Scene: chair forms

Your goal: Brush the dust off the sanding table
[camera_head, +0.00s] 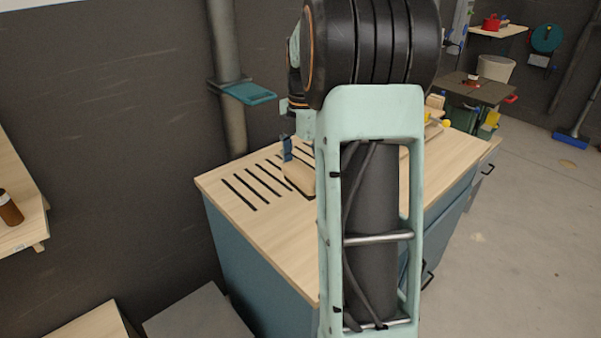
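The sanding table (245,225) has a pale wooden top with several black slots (260,185) at its far left part and a blue-grey cabinet body. My arm stands in front of it and covers much of the top. A tan wooden block-like thing (298,178) shows over the slots, beside my arm; I cannot tell whether it is a brush or whether it is held. A small dark blue piece (287,148) shows just above it. My gripper is mostly hidden behind my arm, so its fingers cannot be made out. No dust can be made out on the top.
A grey pipe (229,80) with a teal bracket (248,93) rises behind the table. A wooden shelf (20,225) with a brown bottle (8,208) is at left. Yellow-knobbed items (446,123) sit at the table's right end.

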